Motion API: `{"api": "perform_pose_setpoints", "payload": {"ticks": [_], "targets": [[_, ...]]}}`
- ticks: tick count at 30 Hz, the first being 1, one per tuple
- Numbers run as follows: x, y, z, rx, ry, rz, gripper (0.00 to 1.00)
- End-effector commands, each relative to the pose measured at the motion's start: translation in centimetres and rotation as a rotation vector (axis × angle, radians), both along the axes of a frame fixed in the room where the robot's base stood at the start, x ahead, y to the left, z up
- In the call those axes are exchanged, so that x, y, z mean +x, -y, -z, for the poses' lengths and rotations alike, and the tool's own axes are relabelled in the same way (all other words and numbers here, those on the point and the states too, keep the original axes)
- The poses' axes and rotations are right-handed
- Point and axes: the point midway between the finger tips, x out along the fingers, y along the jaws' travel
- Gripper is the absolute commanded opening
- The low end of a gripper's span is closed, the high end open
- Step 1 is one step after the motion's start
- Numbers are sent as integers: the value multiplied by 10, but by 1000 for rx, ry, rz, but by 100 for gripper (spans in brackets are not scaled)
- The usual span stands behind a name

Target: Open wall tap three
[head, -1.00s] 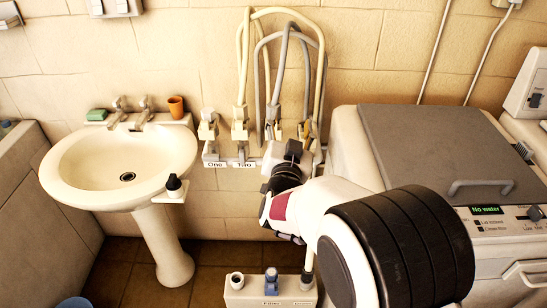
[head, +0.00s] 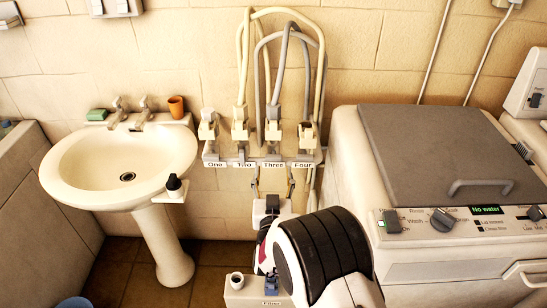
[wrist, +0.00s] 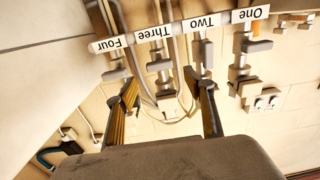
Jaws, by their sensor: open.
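Wall tap three (head: 273,131) is a pale tap with a grey hose, above the "Three" label (head: 272,164) on the wall manifold. In the wrist view the scene is upside down, and tap three (wrist: 159,66) shows beside its label (wrist: 153,33). My gripper (head: 272,181) is below the label strip in the head view, roughly in line with "Three". In the wrist view my gripper (wrist: 168,86) is open, its fingers apart on either side of tap three's line. Nothing is held between them. I cannot tell the exact gap to the tap.
Tap two (head: 240,127) and tap four (head: 306,132) stand close on either side, with hoses (head: 276,50) looping above. A washbasin (head: 75,180) is at left, a washing machine (head: 430,150) at right. A small box labelled "Filler" (head: 250,292) stands low in front.

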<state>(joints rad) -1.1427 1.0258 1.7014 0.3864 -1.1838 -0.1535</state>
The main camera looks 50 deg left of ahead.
Motion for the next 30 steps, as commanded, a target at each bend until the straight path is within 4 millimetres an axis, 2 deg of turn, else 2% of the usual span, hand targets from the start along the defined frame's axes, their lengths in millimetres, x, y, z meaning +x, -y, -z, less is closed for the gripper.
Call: {"api": "perform_pose_setpoints", "payload": {"ticks": [11, 30], "targets": [[4, -3, 0, 1, -1, 1, 53], [37, -37, 0, 1, -1, 0, 53]]}}
